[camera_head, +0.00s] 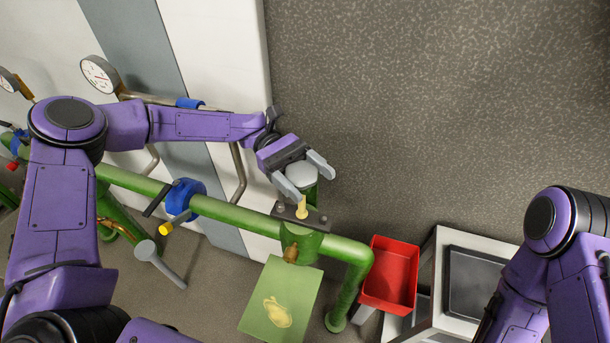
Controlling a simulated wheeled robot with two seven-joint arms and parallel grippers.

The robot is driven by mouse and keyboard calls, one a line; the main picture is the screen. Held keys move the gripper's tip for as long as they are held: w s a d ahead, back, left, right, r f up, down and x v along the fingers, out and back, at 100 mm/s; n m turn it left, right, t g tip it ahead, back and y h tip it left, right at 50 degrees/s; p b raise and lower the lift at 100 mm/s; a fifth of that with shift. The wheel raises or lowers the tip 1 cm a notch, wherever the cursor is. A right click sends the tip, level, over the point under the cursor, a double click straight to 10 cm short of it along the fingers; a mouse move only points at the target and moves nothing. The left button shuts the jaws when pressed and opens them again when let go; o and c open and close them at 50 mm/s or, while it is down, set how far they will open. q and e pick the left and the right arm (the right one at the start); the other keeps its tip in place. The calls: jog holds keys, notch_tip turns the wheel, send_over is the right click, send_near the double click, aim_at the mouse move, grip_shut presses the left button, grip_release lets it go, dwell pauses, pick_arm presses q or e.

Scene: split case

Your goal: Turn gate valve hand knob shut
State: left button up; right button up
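A green pipe (235,214) runs across the view to a green valve body (301,245) with a dark top plate and an upright brass stem (302,208). Just behind the stem, a round pale grey knob-like cap (302,172) tops a green part. I cannot tell whether this cap is the hand knob. My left gripper (305,180) is above it, fingers spread on either side of the cap. I cannot see whether they touch it. The gripper hides part of the cap's edge. My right arm (555,260) shows at the right; its gripper is out of view.
A red bin (390,274) and a white-framed unit (472,270) stand right. A green sheet (280,302) lies in front. A gauge (99,73) is upper left. Floor behind is clear.

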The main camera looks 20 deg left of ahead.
pick_arm(q)
jog(key=shift+o, duration=0.6)
jog(key=shift+r, duration=0.35)
jog(key=s+d+r+b, duration=0.3)
jog(key=s+r+b, duration=0.2)
jog(key=s+r, duration=0.7)
jog(key=shift+s+d+r, duration=0.15)
jog(key=shift+s+d, duration=0.15)
jog(key=shift+s, duration=0.5)
